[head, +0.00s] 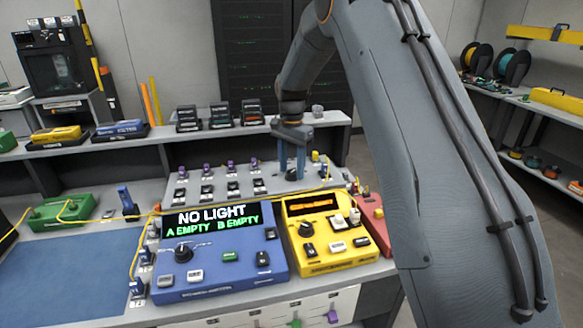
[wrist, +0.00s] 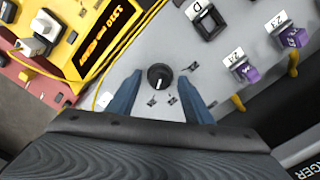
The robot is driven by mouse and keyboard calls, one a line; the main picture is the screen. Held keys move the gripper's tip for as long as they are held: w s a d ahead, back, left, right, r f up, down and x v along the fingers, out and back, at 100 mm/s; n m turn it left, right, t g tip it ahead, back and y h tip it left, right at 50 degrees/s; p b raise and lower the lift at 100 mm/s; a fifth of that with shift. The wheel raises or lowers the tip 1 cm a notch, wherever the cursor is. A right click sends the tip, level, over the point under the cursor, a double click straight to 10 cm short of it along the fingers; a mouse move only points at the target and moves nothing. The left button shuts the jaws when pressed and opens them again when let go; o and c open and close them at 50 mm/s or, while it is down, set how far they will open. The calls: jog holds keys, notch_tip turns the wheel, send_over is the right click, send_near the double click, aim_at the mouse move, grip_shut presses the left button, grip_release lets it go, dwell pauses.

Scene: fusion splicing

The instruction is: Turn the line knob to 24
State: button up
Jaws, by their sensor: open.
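The line knob, a small round black knob (wrist: 159,76) with a white pointer mark, sits on a grey panel (wrist: 222,85). In the wrist view its pointer faces toward the lower edge of the picture. Small marks around it are too small to read. My gripper (wrist: 159,80) is open, with one blue finger on each side of the knob and a gap showing on both sides. In the head view my gripper (head: 292,160) points down over the back bench, right of the purple connectors, and mostly hides the knob.
A yellow meter (head: 325,235) with an orange display and a blue unit (head: 215,262) reading "NO LIGHT" stand in front. Purple connectors (wrist: 250,73) and a black socket (wrist: 208,22) sit near the knob. A yellow cable (wrist: 103,85) runs past the left finger.

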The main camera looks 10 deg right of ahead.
aim_at(292, 172)
jog(key=shift+r+b, duration=0.85)
jog(key=shift+r, duration=3.05)
